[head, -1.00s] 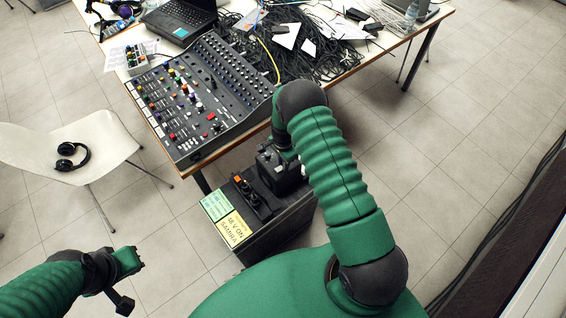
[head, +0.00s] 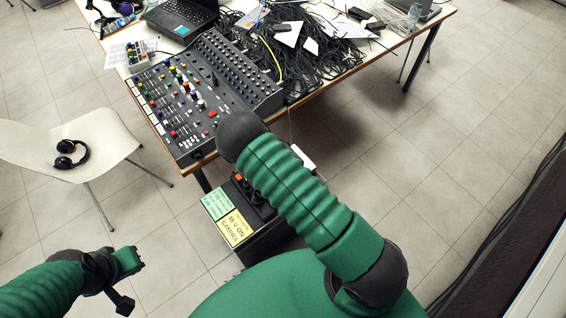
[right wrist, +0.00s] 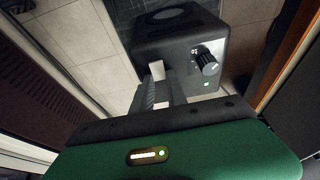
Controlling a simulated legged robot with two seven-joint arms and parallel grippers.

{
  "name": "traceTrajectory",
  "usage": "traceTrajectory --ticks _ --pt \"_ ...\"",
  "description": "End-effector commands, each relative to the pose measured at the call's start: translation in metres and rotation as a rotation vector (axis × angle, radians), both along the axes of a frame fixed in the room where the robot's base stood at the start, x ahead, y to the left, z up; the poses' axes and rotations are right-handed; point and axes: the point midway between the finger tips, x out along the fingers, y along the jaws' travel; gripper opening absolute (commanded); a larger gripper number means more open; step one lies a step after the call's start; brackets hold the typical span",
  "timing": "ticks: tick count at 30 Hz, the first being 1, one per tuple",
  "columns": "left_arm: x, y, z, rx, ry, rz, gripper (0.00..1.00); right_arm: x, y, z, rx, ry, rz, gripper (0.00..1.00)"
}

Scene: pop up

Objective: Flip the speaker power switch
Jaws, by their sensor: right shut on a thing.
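In the right wrist view, the small black speaker (right wrist: 180,45) shows a ribbed knob (right wrist: 207,63) on its face and a lit green light (right wrist: 207,84) below it. My right gripper (right wrist: 160,76) is shut at the left part of this face, with a pale patch near its fingertips. Its fingers hide the spot they touch, so I cannot make out the power switch or its position. In the head view my right arm covers the right gripper and the speaker. My left gripper (head: 135,256) is at the lower left, away from everything; its jaw gap is unclear.
A black case (head: 250,245) with yellow and green labels stands on the floor beside the table. A mixing console (head: 205,90), laptop and tangled black cables crowd the table. A white chair (head: 60,155) with headphones is at the left.

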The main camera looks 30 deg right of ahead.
Motion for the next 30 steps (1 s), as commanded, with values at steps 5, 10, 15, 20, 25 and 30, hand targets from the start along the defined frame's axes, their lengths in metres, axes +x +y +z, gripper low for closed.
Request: traceTrajectory --ticks 5,10,15,20,25,30 --pt "0.000 0.000 0.000 0.000 0.000 0.000 0.00 -0.001 0.005 -0.002 0.007 0.003 0.001 0.00" --pt "0.000 0.000 0.000 0.000 0.000 0.000 0.00 0.000 0.005 -0.001 0.006 0.002 0.003 0.27" --pt "0.000 0.000 0.000 0.000 0.000 0.000 0.00 0.000 0.003 -0.001 0.004 0.000 0.002 0.40" --pt "0.000 0.000 0.000 0.000 0.000 0.000 0.00 0.000 0.002 0.000 0.002 0.000 0.001 0.40" --pt "0.000 0.000 0.000 0.000 0.000 0.000 0.00 0.001 0.004 0.009 0.001 -0.003 0.002 0.40" --pt "0.000 0.000 -0.002 0.000 0.000 0.000 0.00 0.002 0.018 0.044 0.002 -0.007 0.005 0.40"
